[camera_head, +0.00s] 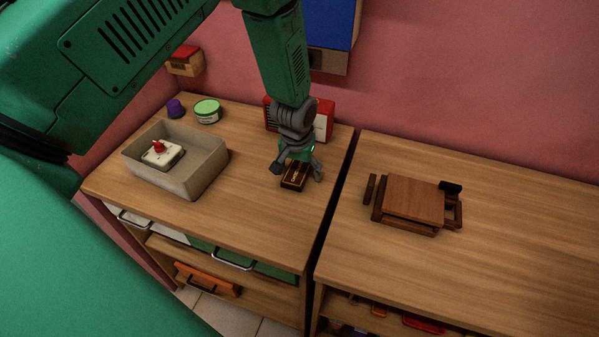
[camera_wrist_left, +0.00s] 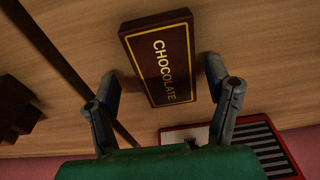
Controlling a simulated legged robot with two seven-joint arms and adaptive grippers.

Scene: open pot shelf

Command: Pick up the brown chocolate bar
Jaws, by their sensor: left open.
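The brown chocolate bar (camera_head: 294,176) lies flat on the left wooden counter, close to its right edge. In the left wrist view the bar (camera_wrist_left: 158,57) has a gold border and the word CHOCOLATE. My left gripper (camera_head: 296,174) points down over the bar, its fingers spread to either side. In the left wrist view the open fingers of the left gripper (camera_wrist_left: 167,92) stand on both sides of the bar's near end, with gaps between. I cannot tell how high the fingertips are above the counter. My right gripper is not in view.
A grey bin (camera_head: 205,172) holding a white item with a red knob stands left on the counter. A red and white box (camera_head: 324,120) is just behind the gripper. A gap separates the right counter (camera_head: 500,240), which holds a wooden object (camera_head: 413,199).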

